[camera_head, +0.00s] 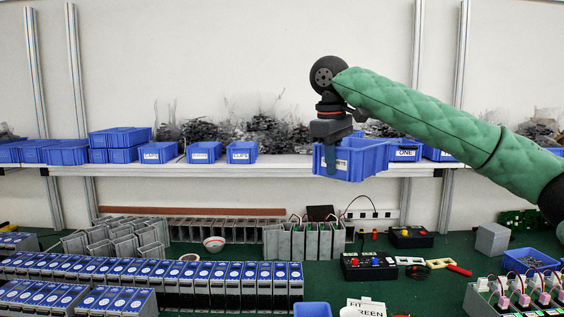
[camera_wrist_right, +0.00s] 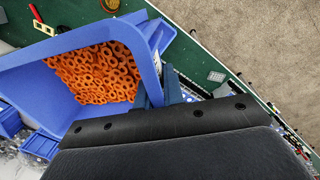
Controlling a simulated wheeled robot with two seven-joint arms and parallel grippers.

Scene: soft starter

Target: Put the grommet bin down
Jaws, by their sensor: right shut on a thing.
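The grommet bin is a blue bin (camera_head: 362,158) holding many orange rings, the grommets (camera_wrist_right: 97,72). My right gripper (camera_head: 331,160) is shut on the bin's near wall, with its fingers pointing down. In the head view the bin is at the height of the shelf (camera_head: 290,163) and overlaps its front edge; I cannot tell whether it touches the shelf. In the right wrist view the bin (camera_wrist_right: 45,88) fills the left side, and the dark fingers (camera_wrist_right: 172,92) are at its wall. My left gripper is not in view.
Several labelled blue bins (camera_head: 242,152) stand on the shelf, with a gap left of the held bin. Other bins (camera_head: 404,150) are close at its right.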

